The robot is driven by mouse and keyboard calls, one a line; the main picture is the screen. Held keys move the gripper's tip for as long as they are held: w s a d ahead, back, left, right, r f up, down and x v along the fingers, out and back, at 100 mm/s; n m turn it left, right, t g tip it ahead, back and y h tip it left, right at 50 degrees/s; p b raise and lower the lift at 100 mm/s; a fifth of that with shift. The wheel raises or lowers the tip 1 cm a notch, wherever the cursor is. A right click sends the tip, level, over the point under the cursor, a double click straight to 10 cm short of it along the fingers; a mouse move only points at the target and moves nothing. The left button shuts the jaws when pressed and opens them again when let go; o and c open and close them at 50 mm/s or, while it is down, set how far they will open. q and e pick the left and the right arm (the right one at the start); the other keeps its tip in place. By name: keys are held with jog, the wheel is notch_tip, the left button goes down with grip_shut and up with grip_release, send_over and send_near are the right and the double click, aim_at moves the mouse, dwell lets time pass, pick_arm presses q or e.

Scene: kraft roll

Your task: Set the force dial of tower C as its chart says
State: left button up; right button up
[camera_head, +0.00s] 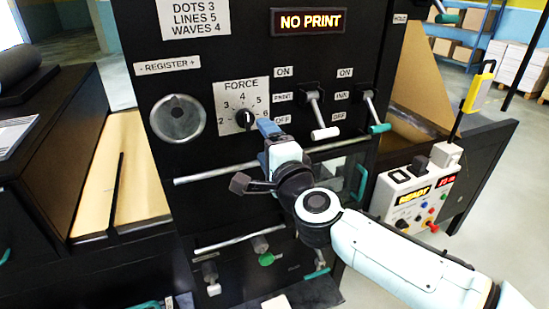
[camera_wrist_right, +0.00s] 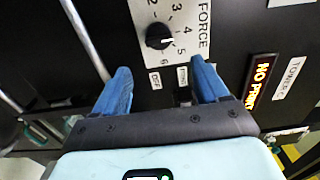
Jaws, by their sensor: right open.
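The force dial (camera_head: 243,118) is a black knob on a white plate marked 2 to 6, on the black tower front. The dial also shows in the wrist view (camera_wrist_right: 157,37), ahead of the fingertips. The chart (camera_head: 195,17) above reads DOTS 3, LINES 5, WAVES 4; its top is cut off. My right gripper (camera_head: 267,128) is just right of and below the dial; in the wrist view its blue fingers (camera_wrist_right: 158,70) are apart with nothing between them. My left gripper is not in view.
A lit sign (camera_head: 308,21) reads NO PRINT. A round register knob (camera_head: 178,118) is left of the dial; a print lever (camera_head: 318,112) and another lever (camera_head: 372,105) are to the right. A metal bar (camera_head: 215,173) crosses below. A white control box (camera_head: 415,195) stands at right.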

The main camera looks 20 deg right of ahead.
jog(key=shift+s, duration=2.4)
jog(key=w+f+n+g, duration=0.2)
jog(key=w+f, duration=0.1)
jog(key=f, duration=0.8)
jog(key=w+f+n+g, duration=0.2)
jog(key=w+f, duration=0.1)
jog(key=f, duration=0.7)
jog(key=s+f+n+g, duration=0.2)
jog(key=s+f+g, duration=0.1)
jog(key=f, duration=0.9)
jog(key=s+f+n+g, duration=0.2)
jog(key=f+g, duration=0.1)
jog(key=f, duration=1)
jog(key=s+a+f+n+g+y+p, duration=0.1)
jog(key=s+f+n+g, duration=0.25)
jog(key=s+f, duration=1)
jog(key=s+a+f+n+g+y, duration=0.1)
jog(key=s+f, duration=0.3)
jog(key=s, duration=0.4)
jog(key=s+a+f+n+g+y, duration=0.1)
jog(key=s+f+g, duration=0.3)
jog(key=s, duration=0.5)
jog(key=shift+a+f, duration=0.6)
